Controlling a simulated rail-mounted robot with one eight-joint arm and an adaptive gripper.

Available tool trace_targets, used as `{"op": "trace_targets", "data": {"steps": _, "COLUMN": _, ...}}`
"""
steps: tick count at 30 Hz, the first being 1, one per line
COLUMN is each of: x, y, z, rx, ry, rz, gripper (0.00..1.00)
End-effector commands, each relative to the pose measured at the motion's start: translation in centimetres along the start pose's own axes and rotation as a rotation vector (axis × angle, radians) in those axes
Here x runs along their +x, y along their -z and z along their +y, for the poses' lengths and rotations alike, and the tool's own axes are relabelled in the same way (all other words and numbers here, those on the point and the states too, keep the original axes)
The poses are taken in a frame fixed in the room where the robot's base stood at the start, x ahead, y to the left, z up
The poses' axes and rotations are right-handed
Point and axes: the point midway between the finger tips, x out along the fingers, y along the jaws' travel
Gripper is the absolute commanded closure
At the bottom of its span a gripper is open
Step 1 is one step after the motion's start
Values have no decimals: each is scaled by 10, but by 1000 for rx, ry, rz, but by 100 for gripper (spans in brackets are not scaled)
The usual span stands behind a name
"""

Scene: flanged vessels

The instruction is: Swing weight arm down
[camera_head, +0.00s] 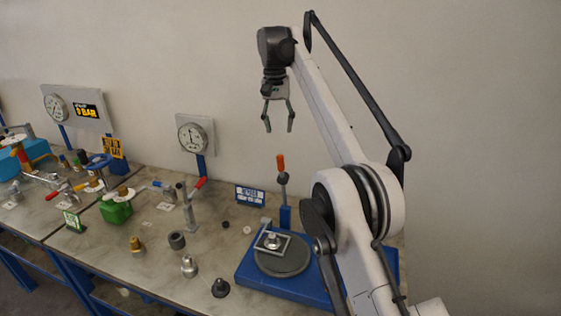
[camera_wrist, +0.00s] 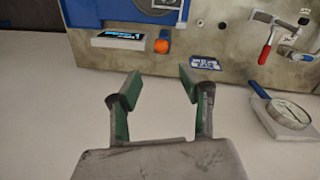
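The weight arm (camera_head: 281,164) stands upright with an orange end above a blue post (camera_head: 285,216), at the back of a blue base (camera_head: 258,283). A dark round disc (camera_head: 284,262) lies on that base, with a light square frame (camera_head: 272,243) over it. My gripper (camera_head: 279,128) is open and empty, pointing down above the orange end and apart from it. In the wrist view, the orange end (camera_wrist: 161,46) shows beyond the open fingers (camera_wrist: 160,82). The arm's lower part is hard to see there.
A round gauge (camera_head: 193,137) on a panel stands left of the weight arm; it also shows in the wrist view (camera_wrist: 290,108). A small blue sign (camera_head: 250,195) and a red-handled valve (camera_head: 190,203) are nearby. Several loose fittings lie on the bench. My arm hides the base's right part.

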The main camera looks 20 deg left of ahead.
Motion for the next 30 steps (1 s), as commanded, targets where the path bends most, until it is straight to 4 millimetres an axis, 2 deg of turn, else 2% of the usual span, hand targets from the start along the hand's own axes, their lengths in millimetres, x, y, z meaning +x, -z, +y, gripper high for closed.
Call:
{"op": "trace_targets", "data": {"steps": 8, "x": 16, "y": 0, "z": -4, "rx": -2, "ry": -2, "rz": -4, "gripper": 61}}
{"op": "trace_targets", "data": {"steps": 23, "x": 67, "y": 0, "z": -4, "rx": -2, "ry": -2, "rz": -4, "gripper": 61}}
{"op": "trace_targets", "data": {"steps": 30, "x": 96, "y": -1, "z": -4, "rx": -2, "ry": -2, "rz": -4, "gripper": 61}}
